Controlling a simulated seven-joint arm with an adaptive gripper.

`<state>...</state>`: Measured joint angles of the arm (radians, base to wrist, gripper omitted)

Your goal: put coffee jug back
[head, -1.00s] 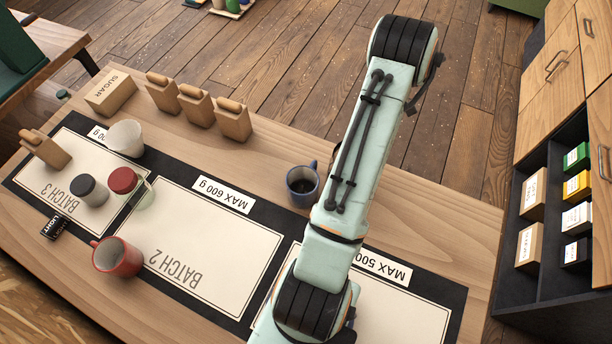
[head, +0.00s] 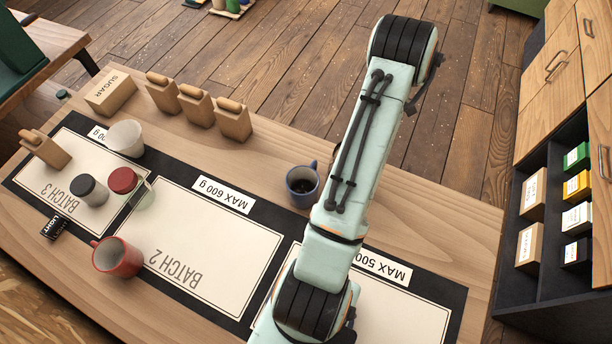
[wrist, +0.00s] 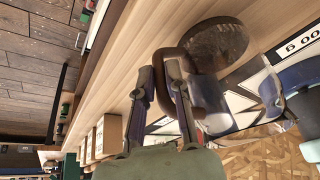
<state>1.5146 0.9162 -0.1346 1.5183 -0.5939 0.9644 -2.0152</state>
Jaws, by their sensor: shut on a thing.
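In the wrist view, my gripper (wrist: 163,96) is shut on the brown looped handle (wrist: 160,72) of a vessel that I take for the coffee jug (wrist: 211,103). The jug has a clear, shiny body and a round, brown, mottled face at one end. It appears close to the tabletop; I cannot tell whether it touches. In the head view, my arm hides the gripper and the held jug.
On the table (head: 420,220) stand a blue mug (head: 291,190), a red mug (head: 112,262), a red-lidded glass vessel (head: 124,182), a dark-lidded jar (head: 90,192), a white cup (head: 124,138) and several wooden bins (head: 234,122). The BATCH 2 panel (head: 205,240) is mostly clear.

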